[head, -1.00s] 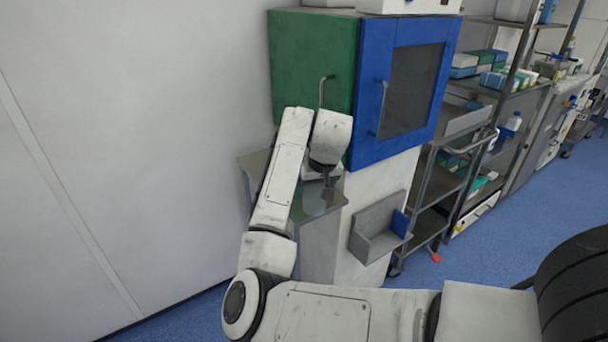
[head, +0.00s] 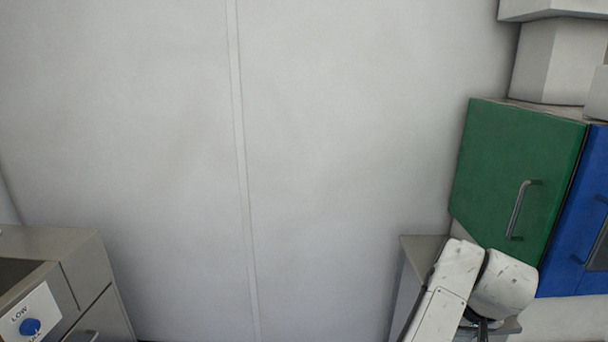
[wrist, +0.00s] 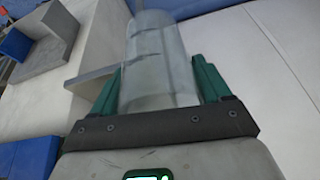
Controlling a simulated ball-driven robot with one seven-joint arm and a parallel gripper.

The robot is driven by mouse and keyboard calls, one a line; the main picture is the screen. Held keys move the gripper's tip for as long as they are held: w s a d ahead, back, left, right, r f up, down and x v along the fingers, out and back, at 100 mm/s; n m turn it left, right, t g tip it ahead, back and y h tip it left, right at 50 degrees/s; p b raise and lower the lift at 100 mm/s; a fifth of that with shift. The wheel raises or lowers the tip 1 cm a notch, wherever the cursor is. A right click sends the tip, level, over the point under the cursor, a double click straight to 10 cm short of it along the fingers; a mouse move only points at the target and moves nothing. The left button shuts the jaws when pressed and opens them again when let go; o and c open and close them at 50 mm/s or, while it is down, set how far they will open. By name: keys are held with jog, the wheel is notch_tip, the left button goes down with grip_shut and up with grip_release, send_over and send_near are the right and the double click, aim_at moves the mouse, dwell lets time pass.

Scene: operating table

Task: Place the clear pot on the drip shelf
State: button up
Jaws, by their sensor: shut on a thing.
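The clear pot (wrist: 158,45) is a see-through cylinder in the wrist view. It stands between the green fingers of my gripper (wrist: 158,75), which is shut on it. In the head view my gripper (head: 483,326) is at the bottom right, below the green cabinet door, and mostly hidden by my arm; I cannot make out the pot there. A grey surface (head: 418,248) shows beside my arm. A grey ledge (wrist: 92,79) lies just left of the pot in the wrist view. I cannot tell which surface is the drip shelf.
A green door (head: 515,180) and a blue door (head: 590,235) with handles hang close above my gripper. A grey L-shaped bracket (wrist: 60,22) with a blue piece (wrist: 14,44) is at the wrist view's upper left. A grey unit with a knob (head: 75,270) stands at the left.

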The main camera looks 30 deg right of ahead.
jog(key=w+a+f+n+y+p, duration=0.1)
jog(key=w+a+f+n, duration=0.1)
jog(key=a, duration=0.8)
jog(key=w+a+f+n+y+p, duration=0.1)
jog(key=w+a+f+n+p, duration=0.1)
jog(key=a, duration=0.8)
jog(key=w+a+f+n+y+p, duration=0.1)
jog(key=w+a+f+n, duration=0.3)
jog(key=a, duration=0.6)
jog(key=shift+w+a+f+t, duration=0.3)
jog(key=shift+f+t, duration=0.1)
jog(key=shift+f, duration=0.2)
